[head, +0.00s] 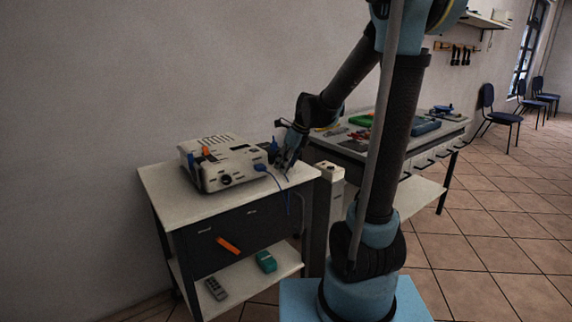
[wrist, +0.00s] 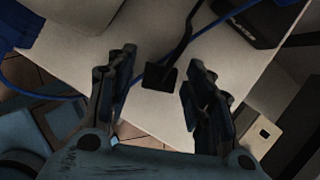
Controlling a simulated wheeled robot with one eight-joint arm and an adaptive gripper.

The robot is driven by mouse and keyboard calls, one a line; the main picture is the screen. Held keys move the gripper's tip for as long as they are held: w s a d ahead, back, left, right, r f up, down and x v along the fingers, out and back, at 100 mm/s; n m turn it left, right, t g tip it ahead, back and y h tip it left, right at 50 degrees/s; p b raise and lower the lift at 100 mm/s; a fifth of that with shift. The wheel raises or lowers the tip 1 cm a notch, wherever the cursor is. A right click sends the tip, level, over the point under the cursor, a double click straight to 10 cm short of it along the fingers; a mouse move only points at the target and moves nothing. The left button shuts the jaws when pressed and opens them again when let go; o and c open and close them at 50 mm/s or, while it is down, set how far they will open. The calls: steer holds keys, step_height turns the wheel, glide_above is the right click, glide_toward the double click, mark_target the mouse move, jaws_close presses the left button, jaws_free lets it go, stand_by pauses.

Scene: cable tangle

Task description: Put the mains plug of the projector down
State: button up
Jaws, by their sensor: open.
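The projector (head: 222,162) is a pale box on top of the cabinet (head: 165,190), with a blue cable at its front. My gripper (head: 287,168) is low over the right end of the cabinet top, to the right of the projector. In the wrist view my gripper (wrist: 160,72) is open, with a finger on either side of a black plug (wrist: 158,77). The plug appears to lie on the pale top, with a gap to each finger. A black cable (wrist: 186,35) runs up from it. In the head view my gripper hides the plug.
A black box (wrist: 252,22) lies near the plug, and blue cables (wrist: 205,30) cross the top. A pale post (head: 331,172) stands beside the cabinet. A cluttered workbench (head: 390,150) is behind. A remote (head: 216,289) and a teal box (head: 266,262) are on the lower shelf.

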steer(key=v, duration=1.1)
steer(key=s+d+f+n+h, duration=0.1)
steer(key=s+d+f+n, duration=0.3)
steer(key=s+n, duration=0.4)
steer(key=s+d+f+n+h, duration=0.1)
steer(key=s+d+f+n, duration=0.4)
steer(key=s+f+n, duration=0.2)
steer(key=s+d+f+n+h, duration=0.1)
steer(key=s+d+f+n, duration=0.3)
steer(key=s+n, duration=0.5)
steer(key=shift+s+d+f+h, duration=0.4)
steer(key=shift+s+f, duration=0.45)
steer(key=shift+s, duration=0.3)
